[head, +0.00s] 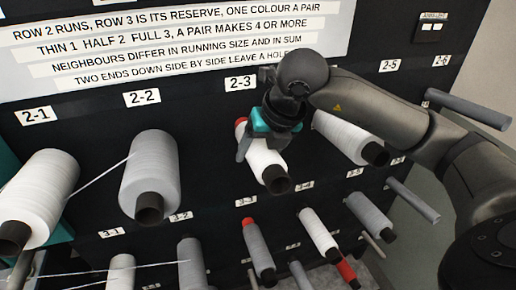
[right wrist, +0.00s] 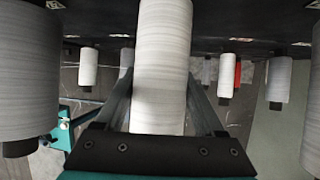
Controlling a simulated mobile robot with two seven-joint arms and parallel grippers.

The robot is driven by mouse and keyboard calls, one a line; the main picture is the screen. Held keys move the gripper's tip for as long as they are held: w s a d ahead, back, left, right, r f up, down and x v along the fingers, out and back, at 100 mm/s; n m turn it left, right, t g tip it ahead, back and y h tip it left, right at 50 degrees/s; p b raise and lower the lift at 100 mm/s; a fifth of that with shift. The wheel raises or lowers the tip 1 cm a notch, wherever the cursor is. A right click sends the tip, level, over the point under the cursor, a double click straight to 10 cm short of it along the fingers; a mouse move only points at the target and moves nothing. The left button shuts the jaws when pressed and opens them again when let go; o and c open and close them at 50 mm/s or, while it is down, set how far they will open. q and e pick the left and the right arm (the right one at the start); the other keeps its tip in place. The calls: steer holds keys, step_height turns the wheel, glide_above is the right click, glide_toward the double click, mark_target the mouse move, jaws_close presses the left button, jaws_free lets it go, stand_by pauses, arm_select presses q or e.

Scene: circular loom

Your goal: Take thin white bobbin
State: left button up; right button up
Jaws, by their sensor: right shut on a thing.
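My right gripper (head: 262,143) reaches in from the right and is shut on a white bobbin (head: 265,162) under the 2-3 label. The bobbin has a dark core end towards me and a bit of red at its back end. In the right wrist view, this bobbin (right wrist: 161,65) stands between the two fingers, close to the dark board. Another white bobbin (head: 345,135) is to its right, and a thinner white one (head: 318,231) is in the row below. My left gripper is not in view.
A wide white bobbin (head: 40,195) and a wide grey bobbin (head: 150,178) are to the left, with threads running from them. A grey bobbin with a red end (head: 258,247) is below the gripper. Bare pegs (head: 468,108) and (head: 413,199) stick out at the right.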

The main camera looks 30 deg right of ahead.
jaws_close()
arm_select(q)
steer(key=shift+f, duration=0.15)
arm_select(e)
steer(key=shift+s, duration=0.25)
arm_select(q)
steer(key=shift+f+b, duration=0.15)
steer(key=shift+b, duration=0.15)
arm_select(e)
steer(key=shift+s+a+r, duration=0.1)
steer(key=shift+s+a, duration=0.05)
steer(key=shift+s, duration=0.15)
steer(key=shift+s, duration=0.1)
